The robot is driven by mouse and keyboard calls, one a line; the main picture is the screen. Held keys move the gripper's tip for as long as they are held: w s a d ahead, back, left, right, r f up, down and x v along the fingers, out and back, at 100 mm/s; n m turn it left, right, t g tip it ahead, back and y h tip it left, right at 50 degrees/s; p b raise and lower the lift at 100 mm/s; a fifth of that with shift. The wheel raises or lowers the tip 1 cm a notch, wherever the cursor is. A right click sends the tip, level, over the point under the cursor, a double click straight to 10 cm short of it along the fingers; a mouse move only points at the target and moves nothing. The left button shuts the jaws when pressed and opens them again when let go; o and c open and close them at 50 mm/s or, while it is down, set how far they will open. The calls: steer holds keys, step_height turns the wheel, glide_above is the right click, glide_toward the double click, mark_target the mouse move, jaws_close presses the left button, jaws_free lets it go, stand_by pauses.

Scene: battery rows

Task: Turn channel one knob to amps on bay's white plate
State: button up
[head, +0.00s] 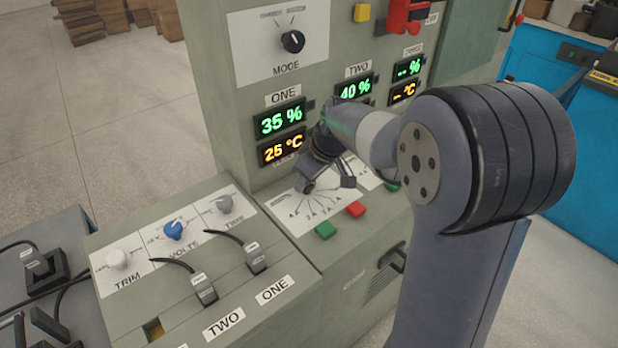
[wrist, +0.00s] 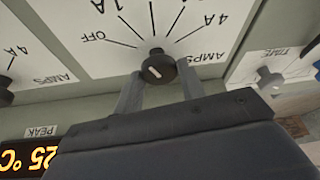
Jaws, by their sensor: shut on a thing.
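A white AMPS plate (head: 290,213) with printed radial lines lies on the sloped ledge below the channel ONE display. In the wrist view, this view being upside down, a white plate (wrist: 95,60) reads OFF, 1A, 4A and AMPS. A dark round knob (wrist: 157,68) with a pale mark sits on it; I cannot tell which line the mark meets. My gripper (wrist: 159,88) has one finger on each side of the knob and is shut on it. In the head view my gripper (head: 327,184) is over the plate and hides the knob.
Green (head: 325,230) and red (head: 355,209) buttons sit just in front of the plate. A MODE knob (head: 293,41) is above. TRIM (head: 118,259) and blue VOLTS (head: 173,230) knobs are at left, with cabled plugs (head: 204,290) below. Another AMPS knob (wrist: 5,92) is nearby.

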steer(key=m, duration=0.2)
steer(key=m+t+h+p, duration=0.1)
steer(key=m, duration=0.1)
steer(key=shift+a+m+h, duration=0.15)
steer(key=shift+m+h, duration=0.15)
steer(key=shift+m, duration=0.1)
stand_by(0.4)
steer(key=o, duration=1)
steer(key=shift+c, duration=0.2)
steer(key=shift+s, duration=0.1)
steer(key=p+v, duration=0.1)
steer(key=v, duration=1)
steer(key=shift+f, duration=0.2)
steer(key=x, duration=1)
steer(key=shift+w+f+b, duration=0.25)
steer(key=shift+f+b, duration=0.05)
steer(key=shift+b, duration=0.05)
